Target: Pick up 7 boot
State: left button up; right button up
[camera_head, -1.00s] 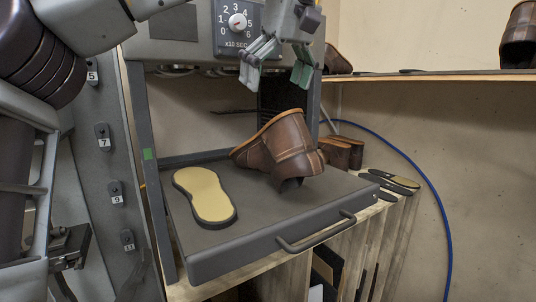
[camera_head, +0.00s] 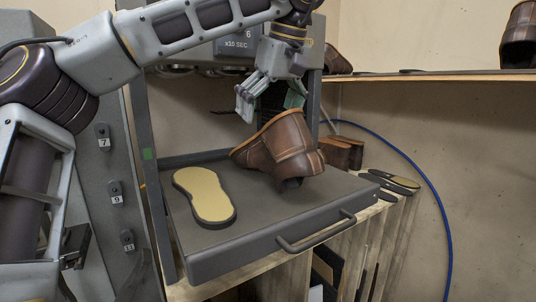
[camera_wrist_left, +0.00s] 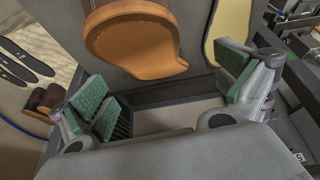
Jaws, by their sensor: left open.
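A brown leather boot (camera_head: 283,150) lies tilted on the grey pull-out tray (camera_head: 262,225), its orange-edged sole facing up and left. In the left wrist view the boot's tan sole (camera_wrist_left: 137,45) shows at the top, between and beyond the fingers. My left gripper (camera_head: 270,101) is open and empty just above and behind the boot, apart from it. Its green-padded fingers (camera_wrist_left: 165,100) stand wide apart in the left wrist view. My right gripper is not in view.
A yellow-topped sole (camera_head: 204,194) lies left of the boot on the tray. The tray has a front handle (camera_head: 316,233). A grey machine frame (camera_head: 148,170) stands at left; a blue hose (camera_head: 425,180) hangs on the wall.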

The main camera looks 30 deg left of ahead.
pick_arm(q)
jog(key=shift+f, duration=0.1)
jog(key=shift+w+a+f, duration=0.1)
jog(key=shift+w+f, duration=0.2)
jog(key=shift+f, duration=0.45)
jog(key=shift+w+a+f, duration=0.1)
jog(key=shift+w+f, duration=0.2)
jog(key=shift+f, duration=0.45)
jog(key=shift+x, duration=1)
jog(key=c, duration=1.7)
